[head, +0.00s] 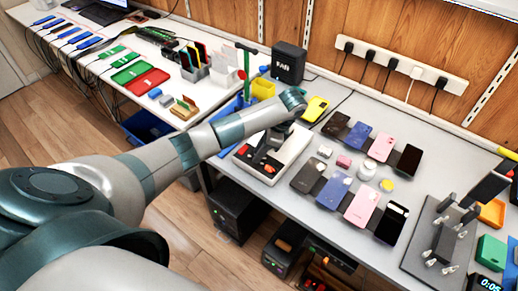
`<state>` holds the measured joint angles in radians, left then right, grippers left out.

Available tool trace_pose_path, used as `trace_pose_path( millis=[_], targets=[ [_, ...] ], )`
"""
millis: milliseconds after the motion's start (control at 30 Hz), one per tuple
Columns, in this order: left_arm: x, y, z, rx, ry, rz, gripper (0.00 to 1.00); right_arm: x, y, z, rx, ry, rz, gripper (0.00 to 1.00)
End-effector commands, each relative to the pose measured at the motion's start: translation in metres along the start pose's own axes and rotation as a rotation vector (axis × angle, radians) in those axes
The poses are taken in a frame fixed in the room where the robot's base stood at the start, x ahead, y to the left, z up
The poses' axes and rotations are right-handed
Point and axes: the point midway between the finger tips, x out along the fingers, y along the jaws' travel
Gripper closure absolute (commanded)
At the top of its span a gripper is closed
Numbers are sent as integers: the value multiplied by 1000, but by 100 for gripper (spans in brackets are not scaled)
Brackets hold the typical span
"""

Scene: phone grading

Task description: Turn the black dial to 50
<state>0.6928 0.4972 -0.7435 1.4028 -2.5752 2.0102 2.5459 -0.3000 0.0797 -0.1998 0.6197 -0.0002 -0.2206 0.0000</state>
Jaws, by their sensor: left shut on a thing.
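My left arm reaches in from the left across the table, and its wrist bends down over a shallow white-edged box (296,147) with dark and red parts in it. My left gripper (268,150) points down into this box, small and dark against its dark inside. It is shut on what appears to be the black dial, which is mostly hidden by the fingers and too small to read. No scale or number on the dial is legible. My right gripper is not in view.
A black box (288,62) and yellow bin (263,88) stand behind my wrist. A dark stand (440,240) is at right.

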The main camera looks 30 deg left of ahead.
Motion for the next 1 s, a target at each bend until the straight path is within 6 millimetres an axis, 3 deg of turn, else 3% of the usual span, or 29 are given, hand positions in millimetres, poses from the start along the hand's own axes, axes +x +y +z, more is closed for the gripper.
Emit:
trace_pose_path(
  millis=[333, 867, 900, 967, 1000],
  targets=[
    [0, -2, 0, -173, 1, 73, 100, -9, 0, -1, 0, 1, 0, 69],
    [1, -2, 0, -206, 1, 86, 100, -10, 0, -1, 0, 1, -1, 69],
    [1, -2, 0, -205, 1, 86, 74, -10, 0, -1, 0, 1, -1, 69],
    [1, -2, 0, -205, 1, 86, 60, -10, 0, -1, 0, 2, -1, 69],
    [1, -2, 0, -205, 1, 86, 60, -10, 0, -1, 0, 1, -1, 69]
  ],
)
